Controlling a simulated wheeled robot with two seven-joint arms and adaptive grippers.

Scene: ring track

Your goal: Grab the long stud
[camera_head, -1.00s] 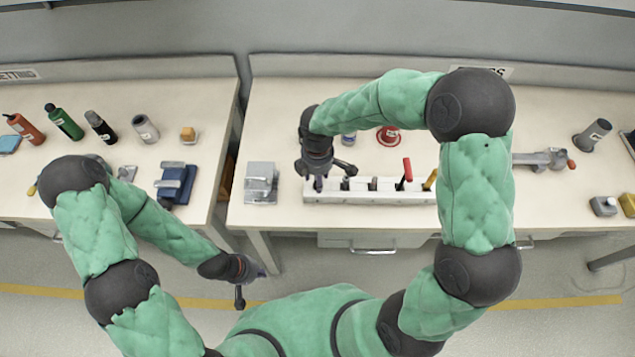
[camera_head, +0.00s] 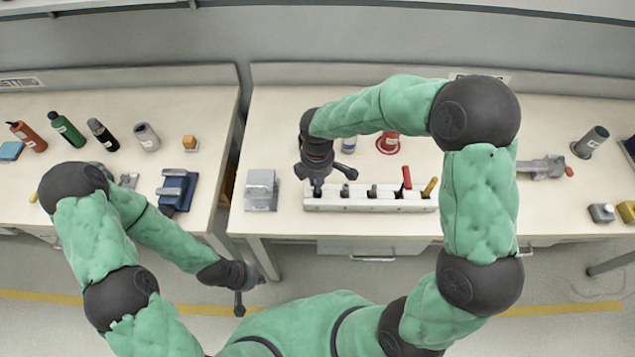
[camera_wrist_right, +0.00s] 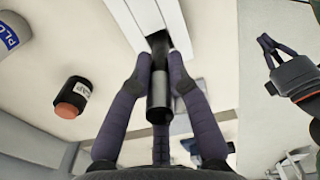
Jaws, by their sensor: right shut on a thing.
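A long white rack (camera_head: 375,205) lies on the middle bench and shows at the top of the right wrist view (camera_wrist_right: 122,12). My right gripper (camera_wrist_right: 158,80) is shut on a dark cylindrical stud (camera_wrist_right: 159,102), whose far end reaches to a slot in the rack. Whether it still sits in the slot is hidden. In the head view my right gripper (camera_head: 318,180) is over the rack's left end. Other dark studs (camera_head: 372,190) stand in further slots. My left gripper (camera_head: 250,288) is open and empty in front of the benches.
A red-handled tool (camera_head: 406,180) and a yellow-handled tool (camera_head: 430,188) stand in the rack's right part. A grey metal block (camera_head: 262,190) lies left of the rack. A red part (camera_head: 388,143) stands behind it. A blue vise (camera_head: 177,190) is on the left bench.

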